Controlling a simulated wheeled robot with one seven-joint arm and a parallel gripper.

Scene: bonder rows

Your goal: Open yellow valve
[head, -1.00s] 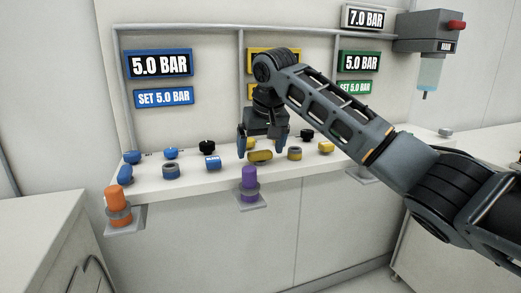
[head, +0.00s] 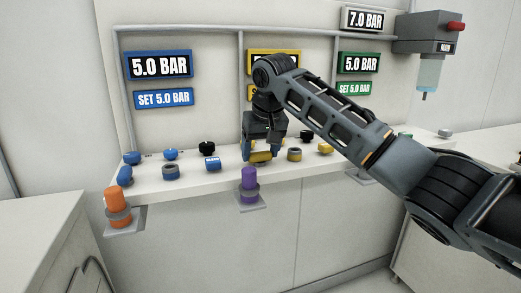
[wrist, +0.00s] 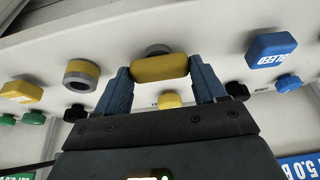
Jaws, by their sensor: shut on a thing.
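The yellow valve handle (wrist: 160,68) is an oblong yellow bar on a grey round base, in the upper middle of the wrist view. My gripper (wrist: 160,78) is shut on it, one finger at each end of the bar. In the head view, my gripper (head: 261,150) reaches down to the shelf and covers much of the yellow valve handle (head: 261,156). A small yellow knob (wrist: 169,100) shows between the fingers in the wrist view.
A yellow-and-grey ring knob (head: 294,154) and a yellow block (head: 325,148) stand to the right. A blue block (head: 212,163) stands to the left. A purple cylinder (head: 249,178) stands in front, and an orange one (head: 116,199) at far left.

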